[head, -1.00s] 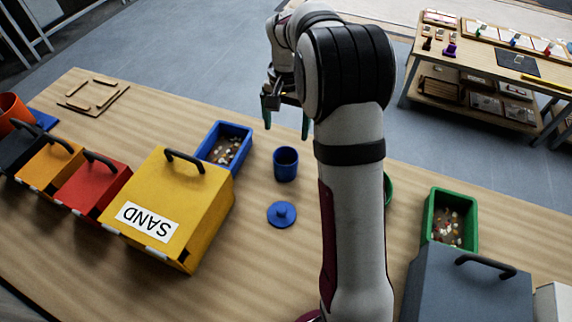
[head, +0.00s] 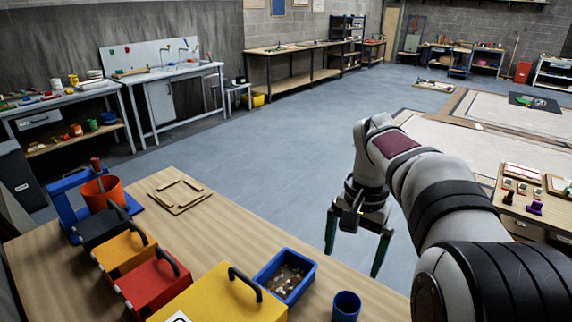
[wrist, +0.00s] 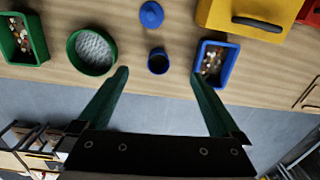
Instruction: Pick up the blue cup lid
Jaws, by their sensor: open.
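The blue cup lid (wrist: 151,14), a round disc with a knob, lies on the wooden table near the top of the wrist view. It is out of frame in the head view now. The blue cup (wrist: 158,61) stands open-topped beside it, and its top also shows at the bottom of the head view (head: 346,304). My gripper (head: 355,246) is open and empty, pointing down past the table's far edge in the head view. In the wrist view its green fingers (wrist: 159,73) are spread wide, with the cup appearing between their tips and the lid beyond.
A blue tray of chips (wrist: 213,62) and a green round bowl (wrist: 92,51) flank the cup. A green tray (wrist: 22,40) is further left. A yellow box (head: 222,300), red box (head: 153,285) and orange bucket (head: 103,188) stand on the table. Bare wood surrounds the lid.

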